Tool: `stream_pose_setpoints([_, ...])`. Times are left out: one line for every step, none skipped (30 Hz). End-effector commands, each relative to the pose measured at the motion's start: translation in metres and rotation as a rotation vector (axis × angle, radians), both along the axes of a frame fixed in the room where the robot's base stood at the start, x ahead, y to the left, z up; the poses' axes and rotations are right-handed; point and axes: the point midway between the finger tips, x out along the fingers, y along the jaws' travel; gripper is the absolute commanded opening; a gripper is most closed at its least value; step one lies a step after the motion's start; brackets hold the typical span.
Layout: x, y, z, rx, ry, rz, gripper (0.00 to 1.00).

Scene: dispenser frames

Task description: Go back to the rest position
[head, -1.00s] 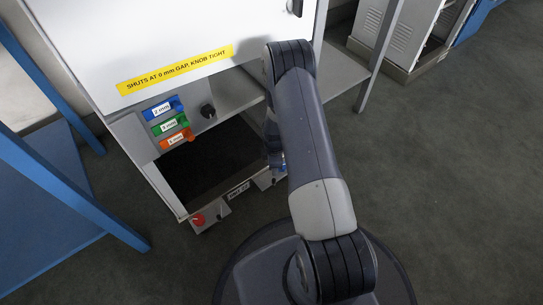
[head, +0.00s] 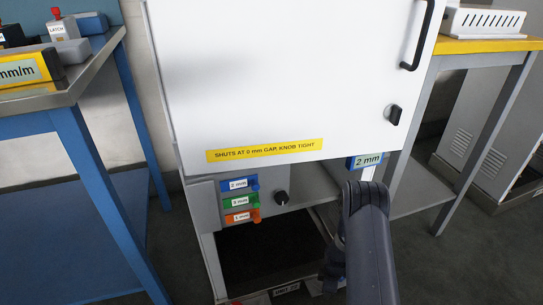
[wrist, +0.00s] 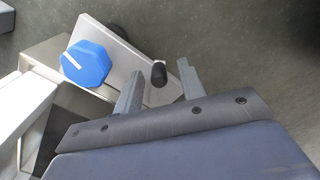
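My gripper (wrist: 158,84) shows in the wrist view with its two grey fingers apart and nothing seen clamped between them. A short black peg (wrist: 159,74) appears between the fingers, near a pale metal bracket (wrist: 112,70); I cannot tell how far off it is. A blue faceted knob (wrist: 86,63) with a white line sits on that bracket, left of the fingers. In the head view my arm comes up at the lower right, and the fingers are hidden or out of frame.
A white cabinet door (head: 270,75) has a yellow label (head: 265,150), a black handle and a black knob (head: 395,114). A blue 2 mm tag (head: 366,161) is at its lower right. Coloured tags (head: 239,200) sit below. A blue-framed bench (head: 75,150) stands left, a yellow-edged table (head: 490,45) right.

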Motion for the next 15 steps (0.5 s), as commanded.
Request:
stream_pose_setpoints([0.0, 0.0, 0.0, 0.0, 0.0, -0.001, 0.38])
stream_pose_setpoints([0.0, 0.0, 0.0, 0.0, 0.0, -0.002, 0.38])
stream_pose_setpoints([0.0, 0.0, 0.0, 0.0, 0.0, -0.002, 0.38])
stream_pose_setpoints([0.0, 0.0, 0.0, 0.0, 0.0, -0.002, 0.38])
stream_pose_setpoints([0.0, 0.0, 0.0, 0.0, 0.0, -0.002, 0.38])
stream_pose_setpoints([0.0, 0.0, 0.0, 0.0, 0.0, -0.002, 0.38])
stream_pose_setpoints([0.0, 0.0, 0.0, 0.0, 0.0, -0.001, 0.38])
stream_pose_setpoints([0.0, 0.0, 0.0, 0.0, 0.0, -0.001, 0.38])
stream_pose_setpoints([0.0, 0.0, 0.0, 0.0, 0.0, 0.002, 0.38])
stream_pose_setpoints([0.0, 0.0, 0.0, 0.0, 0.0, 0.005, 0.38])
stream_pose_setpoints([0.0, 0.0, 0.0, 0.0, 0.0, 0.011, 0.38])
stream_pose_setpoints([0.001, -0.001, 0.0, 0.0, 0.0, 0.022, 0.38])
stream_pose_setpoints([0.001, -0.001, 0.0, 0.0, 0.0, 0.032, 0.38])
stream_pose_setpoints([0.002, -0.002, 0.004, 0.0, -0.001, 0.038, 0.38])
stream_pose_setpoints([0.002, -0.002, 0.013, -0.001, -0.002, 0.038, 0.38])
